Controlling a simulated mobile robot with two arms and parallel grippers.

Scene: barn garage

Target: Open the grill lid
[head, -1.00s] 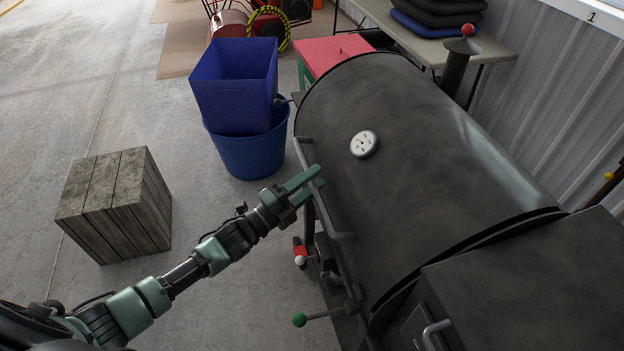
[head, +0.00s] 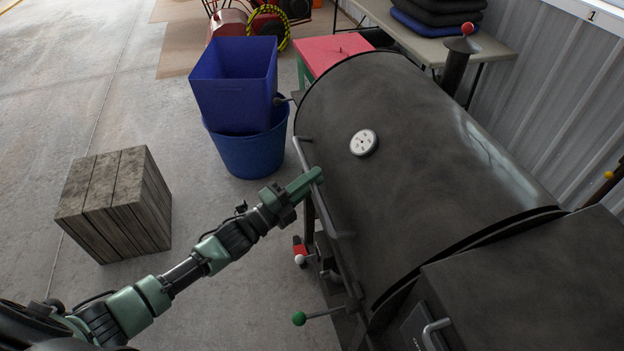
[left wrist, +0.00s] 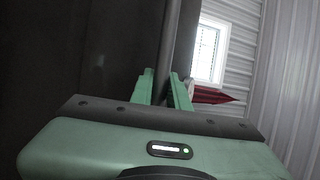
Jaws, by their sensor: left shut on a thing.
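The grill (head: 430,150) is a large dark barrel with a round white thermometer (head: 364,143) on its lid. The lid looks shut. A long grey handle bar (head: 326,217) runs along the lid's near left side. My left gripper (head: 314,176) is shut on the handle bar around its middle. In the left wrist view the two green fingers (left wrist: 163,90) lie on either side of the dark bar (left wrist: 174,45). The fingertips partly hide the bar in the head view. My right gripper is in neither view.
A blue square bin (head: 233,85) sits in a round blue tub (head: 250,152) left of the grill. A wooden crate (head: 115,205) stands on the floor at left. A table (head: 420,45) stands behind.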

